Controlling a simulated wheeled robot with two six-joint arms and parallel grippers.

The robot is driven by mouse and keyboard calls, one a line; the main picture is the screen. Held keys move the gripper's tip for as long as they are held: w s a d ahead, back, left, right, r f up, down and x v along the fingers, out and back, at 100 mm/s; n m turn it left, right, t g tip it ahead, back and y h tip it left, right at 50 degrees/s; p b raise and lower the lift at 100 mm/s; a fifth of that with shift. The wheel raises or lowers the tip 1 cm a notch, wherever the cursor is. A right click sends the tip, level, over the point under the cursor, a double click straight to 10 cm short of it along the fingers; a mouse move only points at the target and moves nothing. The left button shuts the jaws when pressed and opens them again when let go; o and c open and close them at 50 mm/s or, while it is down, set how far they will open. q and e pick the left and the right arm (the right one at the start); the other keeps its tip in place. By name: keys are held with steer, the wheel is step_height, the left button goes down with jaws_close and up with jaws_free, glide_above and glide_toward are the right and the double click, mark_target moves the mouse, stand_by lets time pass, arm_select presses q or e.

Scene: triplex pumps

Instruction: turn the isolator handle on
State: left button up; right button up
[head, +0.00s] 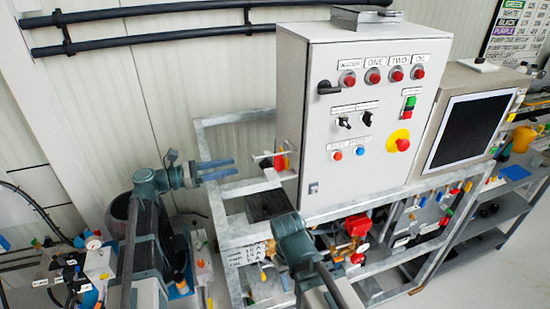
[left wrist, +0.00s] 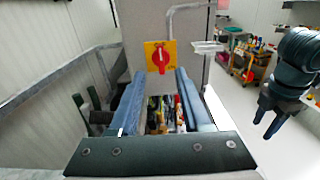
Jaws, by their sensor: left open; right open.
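The isolator handle (left wrist: 159,58) is a red rotary handle on a yellow square plate, on the side wall of the grey control cabinet (head: 350,190). It looks roughly upright in the left wrist view. In the head view the handle (head: 281,163) shows only edge-on at the cabinet's left side. My left gripper (head: 232,168) is open and empty, pointing at the handle from the left with a clear gap. In the left wrist view its fingers (left wrist: 159,76) lie either side below the plate. My right gripper (left wrist: 266,122) is open and empty, off to the right, in the left wrist view.
A galvanised frame (head: 225,187) surrounds the cabinet, with rails below the handle. A bent grey pipe (left wrist: 183,8) and a small pale ledge (left wrist: 207,47) stick out near the plate. Pumps and valves (head: 357,226) sit below. Open floor lies at the right.

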mark_target(278, 164)
arm_select(q)
steer(key=x, duration=1.3)
steer(key=shift+d, duration=0.25)
steer(key=shift+w, duration=0.1)
jaws_close()
